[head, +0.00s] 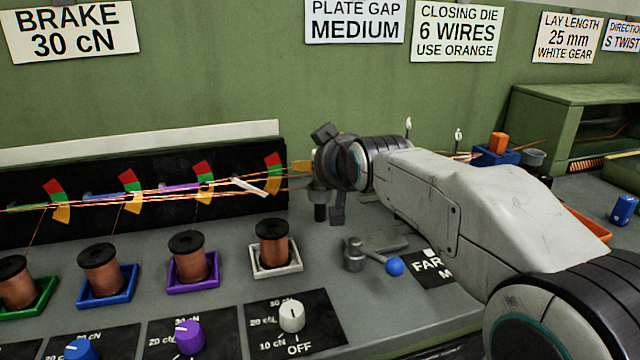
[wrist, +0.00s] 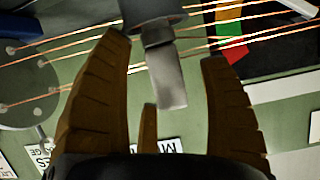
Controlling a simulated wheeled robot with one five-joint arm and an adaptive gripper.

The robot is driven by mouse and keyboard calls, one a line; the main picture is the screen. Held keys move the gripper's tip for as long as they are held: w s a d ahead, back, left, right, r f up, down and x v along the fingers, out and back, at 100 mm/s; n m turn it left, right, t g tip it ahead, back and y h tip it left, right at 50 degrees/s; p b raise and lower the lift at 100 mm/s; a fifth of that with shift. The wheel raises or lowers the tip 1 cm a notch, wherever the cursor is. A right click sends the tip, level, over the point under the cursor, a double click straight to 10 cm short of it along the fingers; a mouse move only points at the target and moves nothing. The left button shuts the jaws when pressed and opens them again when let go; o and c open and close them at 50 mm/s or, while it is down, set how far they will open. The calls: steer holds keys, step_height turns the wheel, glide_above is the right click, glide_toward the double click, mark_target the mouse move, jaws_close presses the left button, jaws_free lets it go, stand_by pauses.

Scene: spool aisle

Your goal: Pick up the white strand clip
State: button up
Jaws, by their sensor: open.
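I cannot tell for certain which thing is the white strand clip. A slim white bar (head: 249,186) lies slanted by the copper wires at the right of the black panel; its end also shows at the top right of the wrist view (wrist: 299,6). My gripper (head: 328,170) is side-on by the wires, to the right of that bar and apart from it. In the wrist view its brown fingers (wrist: 165,65) are spread wide. A pale grey block (wrist: 171,82) below a grey cylinder shows between them, with no visible grip on it.
Several copper wires (head: 150,197) run across the panel to my gripper. Spools stand in coloured trays, the nearest in a white tray (head: 275,262). A blue-knobbed lever (head: 394,266) stands on the counter below my gripper. A perforated disc (wrist: 25,88) holds wires.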

steer(key=shift+c, duration=0.2)
steer(key=c, duration=1.3)
steer(key=shift+w+r, duration=0.1)
steer(key=shift+r, duration=0.2)
